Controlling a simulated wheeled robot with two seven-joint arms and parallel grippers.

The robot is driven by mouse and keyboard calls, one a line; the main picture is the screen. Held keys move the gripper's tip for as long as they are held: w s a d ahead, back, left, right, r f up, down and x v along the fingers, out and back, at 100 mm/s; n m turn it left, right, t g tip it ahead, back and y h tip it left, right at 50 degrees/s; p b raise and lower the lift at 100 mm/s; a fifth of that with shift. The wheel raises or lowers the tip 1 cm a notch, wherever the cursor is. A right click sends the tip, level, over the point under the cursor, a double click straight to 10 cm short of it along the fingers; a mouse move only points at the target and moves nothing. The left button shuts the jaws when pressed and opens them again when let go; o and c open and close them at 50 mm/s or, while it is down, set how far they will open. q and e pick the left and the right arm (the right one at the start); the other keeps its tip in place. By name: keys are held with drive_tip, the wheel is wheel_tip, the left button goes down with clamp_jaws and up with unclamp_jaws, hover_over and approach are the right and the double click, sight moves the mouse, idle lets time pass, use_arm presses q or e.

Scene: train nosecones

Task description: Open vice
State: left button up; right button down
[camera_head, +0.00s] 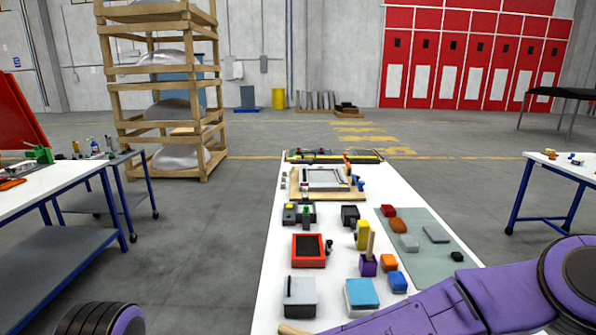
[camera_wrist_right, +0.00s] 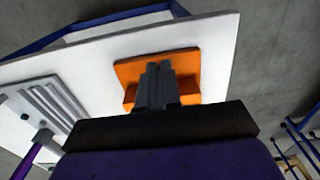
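I cannot pick out the vice for certain. A small green, vice-like object (camera_head: 38,153) stands on the left table in the head view. A dark block with a green and red part (camera_head: 304,215) sits at the left edge of the middle table. My right arm crosses the lower right of the head view, with its gripper not clearly seen there. In the right wrist view, my right gripper (camera_wrist_right: 159,68) has its two grey fingers together with nothing visible between them. They overlap an orange block (camera_wrist_right: 189,62); contact cannot be told. My left gripper is out of view.
The white middle table (camera_head: 273,270) holds a red tray (camera_head: 308,250), a blue-topped box (camera_head: 362,294), a grey box (camera_head: 300,297) and several small blocks. A grey-green mat (camera_head: 440,258) lies at its right. Open floor separates it from the left table (camera_head: 50,186).

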drive_tip(key=shift+s+d+f, duration=0.2)
drive_tip(key=shift+s+f, duration=0.15)
drive_tip(key=shift+f, duration=0.25)
drive_tip(key=shift+s, duration=0.1)
